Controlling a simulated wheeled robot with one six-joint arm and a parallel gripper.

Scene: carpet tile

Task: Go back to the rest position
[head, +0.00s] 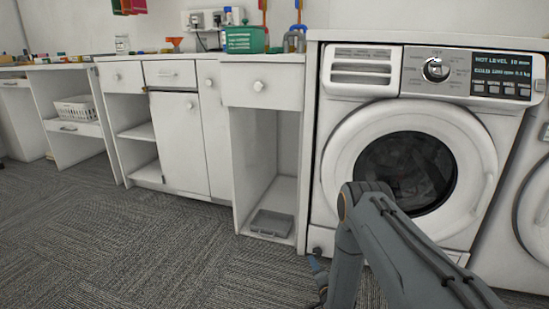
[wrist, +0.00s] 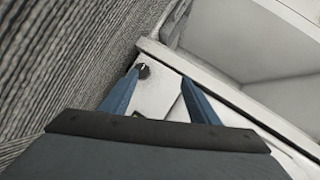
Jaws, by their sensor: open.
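My gripper (wrist: 160,88) shows in the wrist view with its two blue fingers apart and nothing between them. Beyond the fingertips is a small dark round knob (wrist: 143,71) on a white panel at the foot of the washing machine. In the head view my arm reaches down in front of the washing machine (head: 345,140), and a blue fingertip (head: 315,264) shows low near the machine's bottom left corner. The rest of the gripper is mostly hidden behind my arm there. I cannot tell whether the fingers touch the knob.
The washing machine's round door (head: 408,170) is closed, and its display (head: 502,68) is lit with text. An open cabinet bay left of it holds a grey tray (head: 271,224) at floor level. White cabinets (head: 180,130) line the wall. The carpet (head: 150,245) in front is clear.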

